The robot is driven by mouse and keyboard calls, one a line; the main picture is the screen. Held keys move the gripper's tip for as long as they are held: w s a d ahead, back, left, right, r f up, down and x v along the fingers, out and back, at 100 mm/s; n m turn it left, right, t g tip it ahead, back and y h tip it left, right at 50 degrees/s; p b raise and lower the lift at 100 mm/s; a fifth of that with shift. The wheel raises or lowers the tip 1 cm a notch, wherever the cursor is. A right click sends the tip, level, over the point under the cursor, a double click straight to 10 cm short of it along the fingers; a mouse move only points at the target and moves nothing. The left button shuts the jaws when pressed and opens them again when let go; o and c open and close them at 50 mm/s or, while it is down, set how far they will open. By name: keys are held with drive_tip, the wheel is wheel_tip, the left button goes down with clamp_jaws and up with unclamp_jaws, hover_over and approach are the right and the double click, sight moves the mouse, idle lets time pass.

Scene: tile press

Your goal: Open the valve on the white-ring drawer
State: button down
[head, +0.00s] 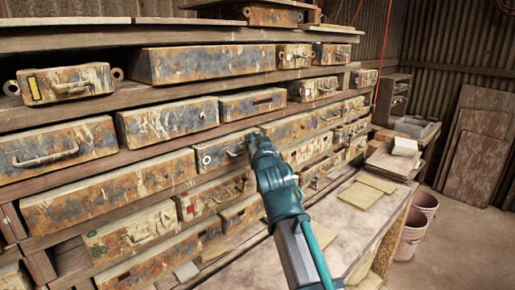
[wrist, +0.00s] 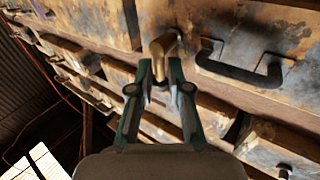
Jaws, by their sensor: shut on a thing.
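The white-ring drawer (head: 220,148) is a rusty, worn front in the middle row of the head view. A white ring mark (head: 206,160) is at its left and a dark handle (head: 237,152) is right of that. My gripper (head: 256,136) is at the drawer's right end. In the wrist view my gripper (wrist: 161,84) is shut on a brass valve (wrist: 165,46), with its fingers on either side of the lower part. The valve's bent top sticks out beyond the fingertips. A dark handle (wrist: 240,68) is right of it. In the head view my gripper hides the valve.
Rusty drawers fill the wooden shelves around my gripper. A workbench (head: 340,222) with flat tiles (head: 361,194) lies below and right of my arm. Pink buckets (head: 412,234) stand on the floor at the right. A red cord (head: 382,52) hangs at the upper right.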

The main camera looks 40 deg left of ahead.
idle(0.3)
drive_tip(key=c, duration=1.2)
unclamp_jaws()
drive_tip(key=shift+s, duration=0.1)
drive_tip(key=shift+c, duration=0.2)
drive_tip(key=v, duration=1.2)
drive_tip(key=shift+f, duration=0.15)
